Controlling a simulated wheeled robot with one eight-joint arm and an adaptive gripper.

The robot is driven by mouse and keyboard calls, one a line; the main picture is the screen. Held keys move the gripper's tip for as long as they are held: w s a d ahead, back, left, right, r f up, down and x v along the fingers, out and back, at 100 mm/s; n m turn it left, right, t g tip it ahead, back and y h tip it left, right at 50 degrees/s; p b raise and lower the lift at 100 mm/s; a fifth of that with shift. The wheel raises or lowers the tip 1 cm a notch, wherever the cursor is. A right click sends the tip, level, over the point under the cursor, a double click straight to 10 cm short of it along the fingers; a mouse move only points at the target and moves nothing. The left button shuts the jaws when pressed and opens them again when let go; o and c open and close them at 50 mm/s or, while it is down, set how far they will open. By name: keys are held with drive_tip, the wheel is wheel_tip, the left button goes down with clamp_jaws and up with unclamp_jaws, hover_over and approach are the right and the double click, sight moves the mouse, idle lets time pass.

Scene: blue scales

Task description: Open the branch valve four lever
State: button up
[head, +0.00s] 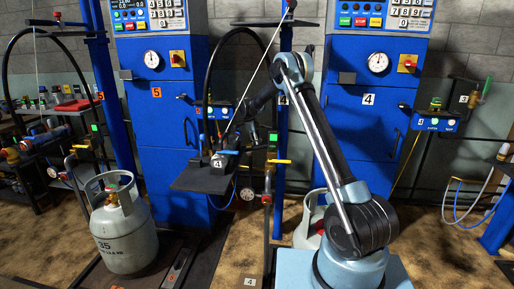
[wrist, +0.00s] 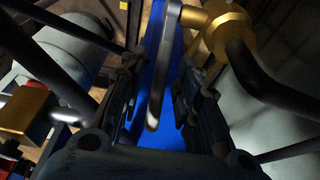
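In the wrist view a grey metal lever (wrist: 155,95) hangs from a gold valve body (wrist: 228,32). My gripper (wrist: 159,72) is open, with one dark finger on each side of the lever. Gaps show between the lever and both fingers. In the head view my gripper (head: 228,138) is small and dark at the end of my arm, beside a silver fitting (head: 226,152) over a plate with a 4 label (head: 218,162). The lever's exact pose is too small to tell there.
A yellow-handled valve (head: 279,161) stands on a pipe right of the silver fitting. A grey gas cylinder (head: 125,235) stands at left, another (head: 308,225) behind my arm. Blue cabinets (head: 365,130) stand behind. Hoses hang nearby.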

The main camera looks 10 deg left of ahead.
drive_tip(key=shift+r, duration=0.1)
drive_tip(key=v, duration=1.1)
drive_tip(key=shift+r, duration=0.35)
drive_tip(key=shift+a, duration=0.1)
drive_tip(key=d+r+y, duration=0.3)
drive_tip(key=r, duration=0.4)
wheel_tip(320, 180, down, 18)
drive_tip(key=shift+s+r, duration=0.15)
clamp_jaws()
